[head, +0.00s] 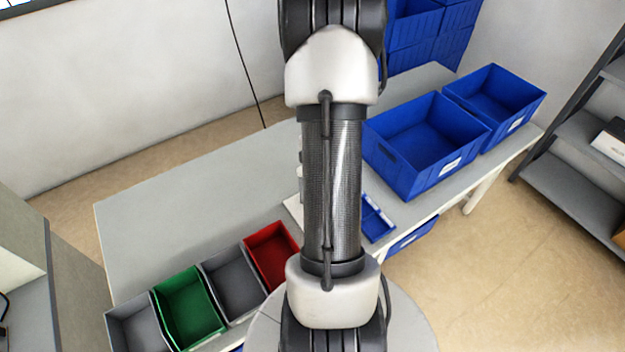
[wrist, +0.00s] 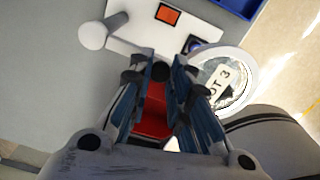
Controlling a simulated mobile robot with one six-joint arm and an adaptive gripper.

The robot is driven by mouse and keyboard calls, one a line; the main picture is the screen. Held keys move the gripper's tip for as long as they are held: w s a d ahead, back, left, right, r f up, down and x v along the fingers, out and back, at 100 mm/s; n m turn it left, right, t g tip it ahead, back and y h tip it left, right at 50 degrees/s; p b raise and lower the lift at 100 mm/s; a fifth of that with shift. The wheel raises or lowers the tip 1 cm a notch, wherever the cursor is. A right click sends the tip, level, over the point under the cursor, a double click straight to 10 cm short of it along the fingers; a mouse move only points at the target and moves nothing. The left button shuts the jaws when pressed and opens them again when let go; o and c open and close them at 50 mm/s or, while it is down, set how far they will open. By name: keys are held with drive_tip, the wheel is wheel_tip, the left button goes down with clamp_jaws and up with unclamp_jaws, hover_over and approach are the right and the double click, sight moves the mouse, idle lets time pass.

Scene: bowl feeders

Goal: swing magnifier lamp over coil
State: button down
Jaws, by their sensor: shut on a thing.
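The magnifier lamp's round white head (wrist: 226,82) is in the wrist view, just right of my fingertips. Part of a label reading "OT 3" shows through its lens. A white rounded post (wrist: 93,36) stands at the upper left. My gripper (wrist: 160,72) is shut on the lamp; its fingers hide the exact place of the grip. A small dark round part with a blue-violet centre (wrist: 194,44) sits beside the lens on a white plate (wrist: 135,36); I cannot tell whether it is the coil. In the head view my arm hides the gripper and lamp.
A red bin (head: 271,254) stands beside green (head: 188,305) and grey (head: 234,281) bins along the bench's front-left edge. Large blue crates (head: 410,170) and a small blue tray (head: 377,222) are on the right. The bench top (head: 190,205) is clear at left. An orange square (wrist: 167,14) marks the plate.

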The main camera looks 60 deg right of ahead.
drive_tip(key=shift+s+d+n, duration=0.1)
drive_tip(key=shift+d+n, duration=0.1)
drive_tip(key=shift+n, duration=0.1)
drive_tip(key=c, duration=1.4)
unclamp_jaws()
drive_tip(key=shift+c, duration=0.2)
wheel_tip(320, 180, up, 12)
